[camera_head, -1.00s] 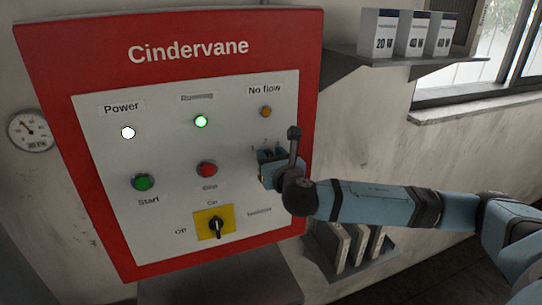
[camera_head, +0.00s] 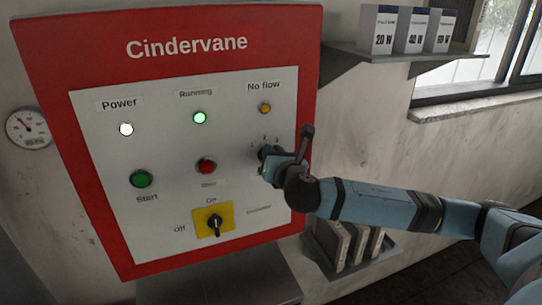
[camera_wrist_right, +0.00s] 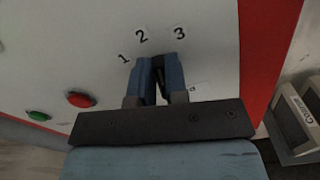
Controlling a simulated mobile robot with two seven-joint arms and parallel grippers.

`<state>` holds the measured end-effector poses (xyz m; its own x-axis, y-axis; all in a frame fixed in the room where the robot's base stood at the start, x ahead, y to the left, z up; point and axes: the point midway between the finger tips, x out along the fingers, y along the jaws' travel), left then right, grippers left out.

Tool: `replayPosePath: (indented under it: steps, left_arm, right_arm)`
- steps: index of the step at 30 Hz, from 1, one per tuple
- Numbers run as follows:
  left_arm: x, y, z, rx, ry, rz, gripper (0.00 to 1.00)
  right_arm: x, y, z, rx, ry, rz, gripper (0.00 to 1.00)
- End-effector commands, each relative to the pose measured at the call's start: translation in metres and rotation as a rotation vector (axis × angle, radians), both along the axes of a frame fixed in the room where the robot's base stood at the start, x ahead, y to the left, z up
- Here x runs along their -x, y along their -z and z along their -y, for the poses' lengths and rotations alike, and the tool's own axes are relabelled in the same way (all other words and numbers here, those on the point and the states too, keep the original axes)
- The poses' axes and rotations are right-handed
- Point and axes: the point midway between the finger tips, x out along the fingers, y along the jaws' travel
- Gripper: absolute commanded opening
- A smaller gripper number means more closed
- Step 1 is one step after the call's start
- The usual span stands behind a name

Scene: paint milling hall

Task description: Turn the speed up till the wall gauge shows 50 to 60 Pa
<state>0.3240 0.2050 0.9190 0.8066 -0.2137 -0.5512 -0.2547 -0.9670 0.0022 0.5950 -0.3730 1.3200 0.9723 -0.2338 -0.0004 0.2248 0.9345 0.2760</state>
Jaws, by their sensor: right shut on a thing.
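The red Cindervane panel (camera_head: 56,130) has a white face with a speed knob, which is mostly hidden by my right gripper (camera_head: 268,155). In the right wrist view my right gripper (camera_wrist_right: 158,75) is shut on the dark knob (camera_wrist_right: 160,88), between its two blue fingers. The numbers 1, 2 and 3 stand in an arc above the knob. The round wall gauge (camera_head: 28,128) hangs left of the panel; its needle points to the upper left, but the scale is too small to read. My left gripper is not in view.
The Running lamp (camera_head: 200,118) is lit green and the Power lamp (camera_head: 126,129) white. The No flow lamp (camera_head: 265,107) looks dull amber. The green Start button (camera_head: 141,179), red button (camera_head: 206,166) and yellow-backed main switch (camera_head: 214,222) are nearby. Boxes (camera_head: 412,30) stand on a shelf.

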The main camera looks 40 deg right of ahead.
Motion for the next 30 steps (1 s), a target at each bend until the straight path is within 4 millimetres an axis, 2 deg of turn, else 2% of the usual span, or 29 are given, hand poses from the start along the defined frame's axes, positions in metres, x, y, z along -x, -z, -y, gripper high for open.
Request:
replayPosePath:
  steps: [15,30]
  left_arm:
    - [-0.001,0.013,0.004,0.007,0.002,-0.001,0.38]
    - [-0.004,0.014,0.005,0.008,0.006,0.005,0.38]
  right_arm:
    - [0.002,0.005,0.007,-0.385,-0.001,0.093,0.0]
    - [0.002,0.005,0.009,-0.506,0.001,0.124,0.0]
